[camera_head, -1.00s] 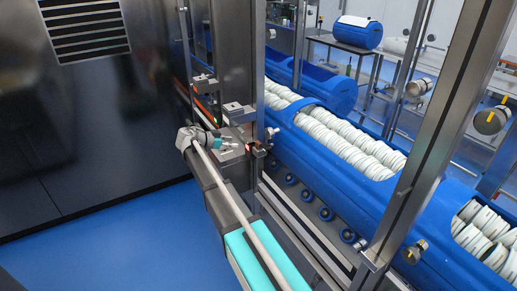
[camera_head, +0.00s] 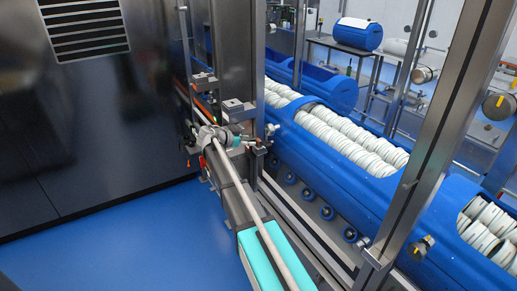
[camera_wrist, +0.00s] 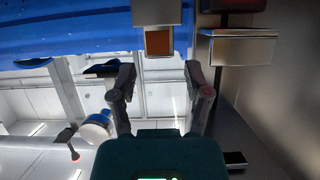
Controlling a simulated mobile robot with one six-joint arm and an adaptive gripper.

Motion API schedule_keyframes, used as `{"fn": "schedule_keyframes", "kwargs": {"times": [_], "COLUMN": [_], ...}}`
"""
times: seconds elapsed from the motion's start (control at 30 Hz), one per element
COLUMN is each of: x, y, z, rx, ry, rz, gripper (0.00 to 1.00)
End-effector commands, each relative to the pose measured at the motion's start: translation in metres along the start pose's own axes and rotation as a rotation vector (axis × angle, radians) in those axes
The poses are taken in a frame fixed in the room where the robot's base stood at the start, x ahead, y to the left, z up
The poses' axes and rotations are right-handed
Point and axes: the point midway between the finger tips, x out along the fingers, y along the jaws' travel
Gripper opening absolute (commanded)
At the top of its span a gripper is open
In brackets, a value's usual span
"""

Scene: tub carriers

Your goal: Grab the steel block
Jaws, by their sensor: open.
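My gripper (camera_head: 248,140) is open and empty beside the rail in the head view. In the wrist view my gripper (camera_wrist: 160,76) shows two grey fingers spread apart with nothing between them. A steel-grey block (camera_head: 237,106) with a small square on top sits just above my gripper in the head view, apart from it. A similar grey block (camera_head: 204,79) sits farther back. In the wrist view, a grey box-like block (camera_wrist: 240,49) is at upper right and a metal block with a brown face (camera_wrist: 158,42) lies ahead, beyond the fingertips. I cannot tell how these match the head view.
A long blue tub carrier (camera_head: 300,143) full of white rings lies on the roller line to the right. A steel post (camera_head: 430,130) stands in front of it. A dark cabinet (camera_head: 80,125) is at left. Blue floor (camera_head: 130,235) is clear in front of it.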

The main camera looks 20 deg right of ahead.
Motion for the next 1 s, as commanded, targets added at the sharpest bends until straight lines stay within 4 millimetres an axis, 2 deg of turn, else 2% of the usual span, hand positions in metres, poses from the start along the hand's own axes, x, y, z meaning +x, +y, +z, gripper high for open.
{"fn": "schedule_keyframes", "kwargs": {"times": [0.37, 0.47, 0.8, 1.0], "x": [0.002, 0.008, 0.045, 0.053], "y": [0.0, 0.0, 0.0, 0.001], "z": [0.0, 0.0, 0.0, -0.002], "rx": [0.0, 0.0, -0.001, -0.001], "ry": [0.0, 0.0, 0.0, 0.0], "rz": [0.0, 0.0, 0.0, 0.0], "gripper": [0.63, 0.63, 0.63, 0.63]}}
